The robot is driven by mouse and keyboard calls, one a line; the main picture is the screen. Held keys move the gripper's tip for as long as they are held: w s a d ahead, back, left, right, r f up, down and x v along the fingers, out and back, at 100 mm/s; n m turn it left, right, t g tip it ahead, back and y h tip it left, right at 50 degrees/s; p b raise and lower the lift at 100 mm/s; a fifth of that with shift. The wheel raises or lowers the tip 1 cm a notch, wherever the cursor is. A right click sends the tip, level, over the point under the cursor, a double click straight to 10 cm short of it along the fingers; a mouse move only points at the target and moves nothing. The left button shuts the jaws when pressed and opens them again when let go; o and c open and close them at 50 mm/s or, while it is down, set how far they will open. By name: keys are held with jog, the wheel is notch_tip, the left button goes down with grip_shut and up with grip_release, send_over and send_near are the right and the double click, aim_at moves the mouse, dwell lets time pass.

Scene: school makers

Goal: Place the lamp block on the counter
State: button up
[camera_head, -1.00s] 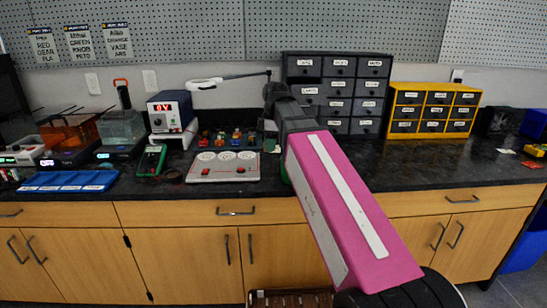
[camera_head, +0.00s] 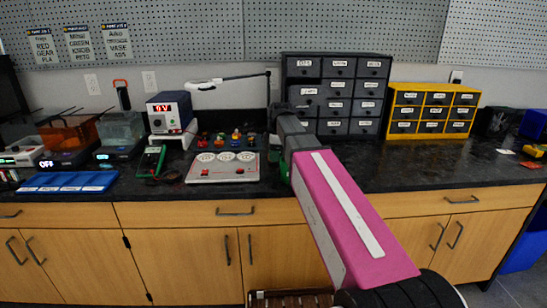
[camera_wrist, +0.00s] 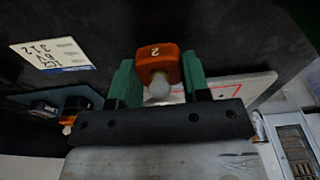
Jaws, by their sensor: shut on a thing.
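The lamp block (camera_wrist: 157,66), an orange block marked "2" with a white round bulb, shows in the wrist view. My gripper (camera_wrist: 159,82) is shut on it, with one green finger on each side. In the head view my arm hides the block and most of the gripper. The black counter (camera_head: 440,177) runs across the head view below the pegboard wall. My arm reaches over its middle, in front of the grey drawer cabinet. I cannot tell how far the block is above the counter.
A white panel with dials (camera_head: 223,167) lies left of my arm, with several small coloured blocks (camera_head: 228,139) behind it. The grey drawer cabinet (camera_head: 337,95) and yellow drawer cabinet (camera_head: 433,110) stand at the back. Counter right of my arm is mostly clear.

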jog(key=shift+f, duration=0.55)
jog(key=shift+f, duration=0.1)
jog(key=o, duration=1)
jog(key=shift+c, duration=0.2)
notch_tip(320, 180, up, 12)
jog(key=d, duration=0.1)
jog(key=shift+d, duration=0.2)
